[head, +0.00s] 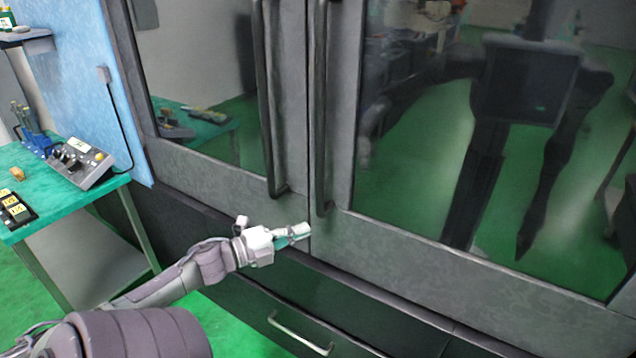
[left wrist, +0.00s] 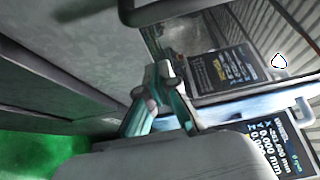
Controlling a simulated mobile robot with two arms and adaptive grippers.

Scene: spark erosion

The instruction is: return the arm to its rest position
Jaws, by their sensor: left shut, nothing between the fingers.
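My left arm reaches in from the lower left of the head view. Its gripper (head: 304,231) is in front of the lower part of the grey machine's double doors, just below the two long vertical handles. In the left wrist view the gripper fingers (left wrist: 166,72) are together and hold nothing. I cannot tell whether the fingertips touch the door. My right gripper is not in view, apart from a dark reflection of my body in the right door glass.
The machine's doors are shut, with a left handle (head: 268,100) and a right handle (head: 318,110). A drawer handle (head: 300,334) sits below. At left stands a green-topped table (head: 70,196) with a control box (head: 82,163). A screen with numbers (left wrist: 286,146) shows in the wrist view.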

